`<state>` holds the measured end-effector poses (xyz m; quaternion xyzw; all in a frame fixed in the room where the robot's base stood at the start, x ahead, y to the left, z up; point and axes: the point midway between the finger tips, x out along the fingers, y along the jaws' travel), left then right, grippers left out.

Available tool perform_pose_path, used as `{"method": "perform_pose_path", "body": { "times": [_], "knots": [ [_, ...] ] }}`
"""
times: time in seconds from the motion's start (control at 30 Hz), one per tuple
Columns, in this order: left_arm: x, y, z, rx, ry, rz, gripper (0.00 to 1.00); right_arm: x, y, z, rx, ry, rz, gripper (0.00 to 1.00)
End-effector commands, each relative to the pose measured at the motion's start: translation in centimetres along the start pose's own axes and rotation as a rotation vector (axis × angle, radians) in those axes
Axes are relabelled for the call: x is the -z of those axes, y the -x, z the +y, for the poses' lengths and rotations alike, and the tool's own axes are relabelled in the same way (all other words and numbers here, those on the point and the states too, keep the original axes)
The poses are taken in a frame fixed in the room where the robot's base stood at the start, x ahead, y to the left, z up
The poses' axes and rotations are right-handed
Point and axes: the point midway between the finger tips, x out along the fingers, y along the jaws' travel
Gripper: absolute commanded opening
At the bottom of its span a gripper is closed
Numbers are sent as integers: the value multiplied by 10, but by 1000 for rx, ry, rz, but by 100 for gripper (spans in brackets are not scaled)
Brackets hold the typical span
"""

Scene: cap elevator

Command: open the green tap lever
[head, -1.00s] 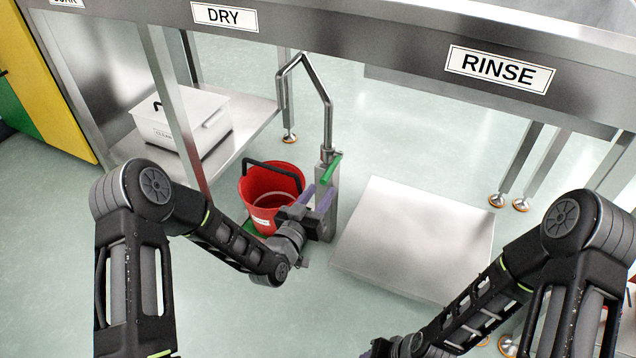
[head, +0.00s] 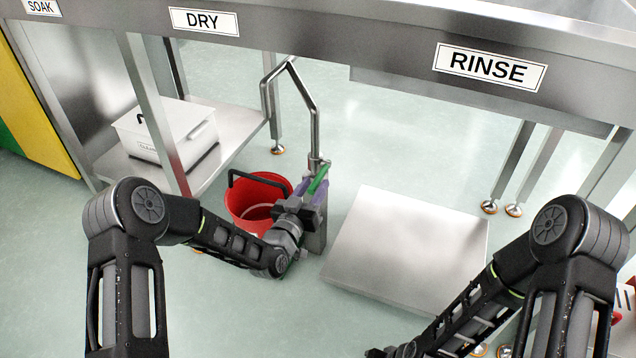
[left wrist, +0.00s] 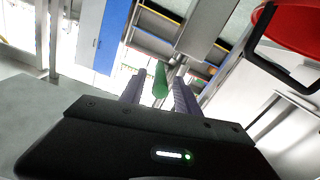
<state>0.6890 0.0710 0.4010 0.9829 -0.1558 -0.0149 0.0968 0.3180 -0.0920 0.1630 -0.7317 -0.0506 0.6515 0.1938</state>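The green tap lever (head: 319,179) is on a steel tap post with a tall bent spout (head: 312,110), left of centre in the head view. My left gripper (head: 311,188) has purple fingers and is at the lever. In the left wrist view the green lever (left wrist: 160,80) shows between the two spread fingers of that gripper (left wrist: 158,92), with gaps on both sides. I cannot tell how far the lever lies inside the fingers. My right arm comes in at lower right; its gripper is outside the picture.
A red bucket (head: 247,189) with a black handle stands just left of the tap post. A steel platform (head: 405,245) lies to its right. A white box (head: 165,135) sits on the low shelf. A steel counter edge (head: 340,55) crosses above the scene.

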Motion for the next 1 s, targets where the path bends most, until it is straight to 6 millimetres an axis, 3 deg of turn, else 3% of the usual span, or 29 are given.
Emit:
{"method": "perform_pose_path", "body": {
  "times": [0.2,0.53,1.0],
  "knots": [
    [-2,-27,0,0,0,-1,38,2,-10,4,2,-1,2,36],
    [0,-32,0,0,0,-1,38,2,-10,4,2,-2,2,36],
    [0,-32,0,0,0,-1,1,2,-10,4,2,-2,2,36]
  ]
}}
